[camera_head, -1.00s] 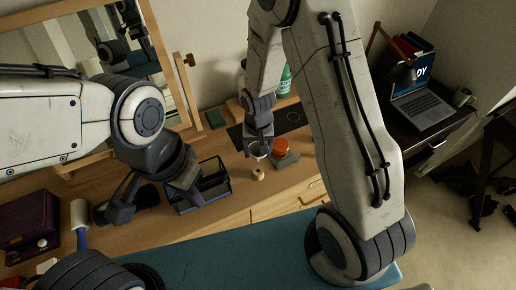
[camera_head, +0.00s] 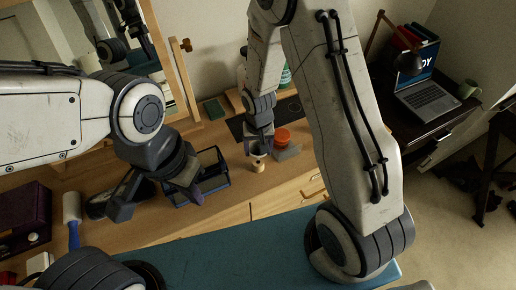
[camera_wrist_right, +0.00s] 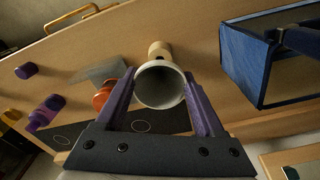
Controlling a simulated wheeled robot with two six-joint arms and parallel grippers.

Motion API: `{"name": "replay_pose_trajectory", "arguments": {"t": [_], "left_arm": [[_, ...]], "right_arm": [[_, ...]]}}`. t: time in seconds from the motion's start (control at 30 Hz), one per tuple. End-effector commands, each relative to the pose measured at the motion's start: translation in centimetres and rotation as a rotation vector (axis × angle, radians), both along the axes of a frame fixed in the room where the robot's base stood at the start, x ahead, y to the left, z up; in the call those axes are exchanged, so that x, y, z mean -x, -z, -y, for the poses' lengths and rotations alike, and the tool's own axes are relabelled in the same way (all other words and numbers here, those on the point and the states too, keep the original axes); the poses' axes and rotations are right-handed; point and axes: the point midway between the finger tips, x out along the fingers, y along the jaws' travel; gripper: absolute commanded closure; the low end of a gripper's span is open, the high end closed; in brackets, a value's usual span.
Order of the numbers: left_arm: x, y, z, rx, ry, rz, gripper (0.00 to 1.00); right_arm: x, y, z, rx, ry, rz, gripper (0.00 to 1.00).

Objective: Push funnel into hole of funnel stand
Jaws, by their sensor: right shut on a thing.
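My right gripper (camera_head: 259,148) is shut on the pale funnel (camera_head: 257,154), with its wide mouth toward the wrist camera. In the right wrist view the funnel (camera_wrist_right: 160,86) sits between the two purple fingers of the gripper (camera_wrist_right: 165,100). The small wooden funnel stand (camera_head: 258,166) is on the desk directly below the funnel, and its light wood (camera_wrist_right: 159,49) shows just past the rim in the wrist view. Funnel and stand look very close; the spout and the hole are hidden, so I cannot tell whether they meet. My left gripper (camera_head: 158,201) is open and empty over the desk.
A dark hob-like panel (camera_head: 290,112) is behind. A purple box (camera_head: 22,220) is far left.

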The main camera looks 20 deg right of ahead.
Motion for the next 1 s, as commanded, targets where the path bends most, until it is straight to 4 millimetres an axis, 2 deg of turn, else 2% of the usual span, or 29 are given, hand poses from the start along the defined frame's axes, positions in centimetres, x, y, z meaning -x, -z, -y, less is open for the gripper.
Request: {"name": "replay_pose_trajectory", "arguments": {"t": [1.0], "left_arm": [[0.0, 0.81, 0.0, 0.0, 0.0, 0.0, 1.0]], "right_arm": [[0.01, 0.87, -0.01, 0.0, 0.0, 0.0, 0.81]]}}
